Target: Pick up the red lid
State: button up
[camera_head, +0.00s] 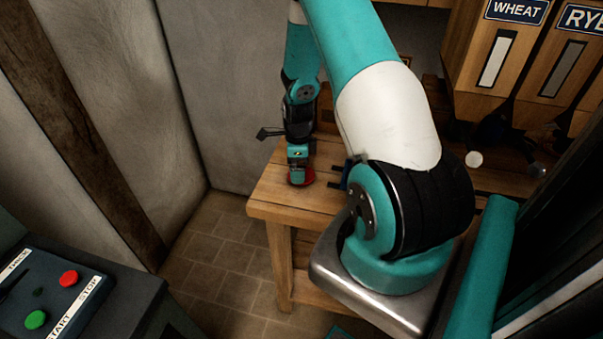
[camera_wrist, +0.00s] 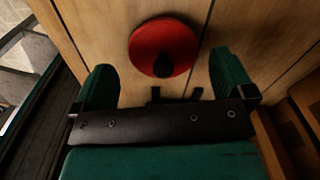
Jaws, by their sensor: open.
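The red lid (camera_wrist: 146,40) is round with a dark knob and lies on the wooden table. In the wrist view it shows whole, a little beyond and between the two fingers of my gripper (camera_wrist: 165,75). The fingers are apart and nothing is between their tips that I can see held. In the head view my gripper (camera_head: 299,172) is over the table's left part, and the lid (camera_head: 308,178) shows only in part, mostly hidden by it. The height of my gripper above the lid is hard to tell.
The wooden table (camera_head: 275,194) has its left edge close to my gripper. Wooden bins labelled WHEAT (camera_head: 490,62) and RYE (camera_head: 562,66) stand at the back right. A control box (camera_head: 60,300) with red and green buttons is at the lower left. Tiled floor (camera_head: 215,245) lies between.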

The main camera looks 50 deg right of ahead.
aim_at(310, 174)
jog(key=shift+d+f+p, duration=0.15)
jog(key=shift+f+p, duration=0.25)
jog(key=shift+f, duration=1.35)
jog(key=c, duration=0.8)
